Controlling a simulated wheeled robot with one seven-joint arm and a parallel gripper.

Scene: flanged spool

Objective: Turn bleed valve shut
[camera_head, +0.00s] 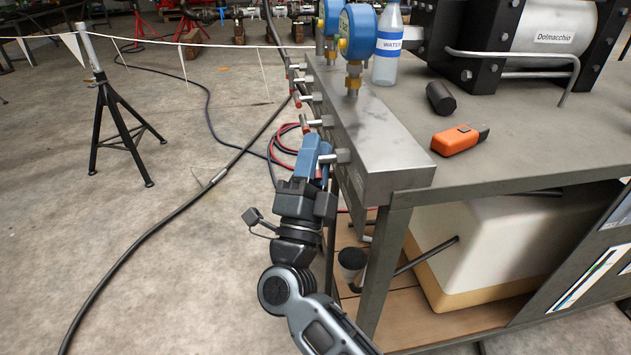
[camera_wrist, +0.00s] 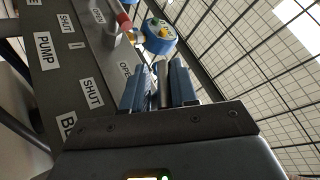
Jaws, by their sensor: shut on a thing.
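The grey manifold block (camera_head: 372,135) runs along the table's left edge, with several valves on its left face. The nearest valve (camera_head: 342,156), at the block's front end, has my gripper (camera_head: 319,156) at it. In the wrist view, my gripper (camera_wrist: 160,88) is shut on a pale metal handle (camera_wrist: 162,72), with a blue finger on each side. A partly cut-off label starting "BL" (camera_wrist: 67,128) shows at lower left, with a "SHUT" label (camera_wrist: 91,93) above it. A partly covered "OPE" label (camera_wrist: 126,70) is beside the fingers. The handle's far part is hidden by the fingers.
A red-handled valve (camera_wrist: 123,21) is close beyond my fingers. Blue gauges (camera_head: 358,30) stand on the block. A water bottle (camera_head: 388,45), black cylinder (camera_head: 440,98) and orange tool (camera_head: 457,139) are on the table. A black stand (camera_head: 112,115) and hoses occupy the floor at left.

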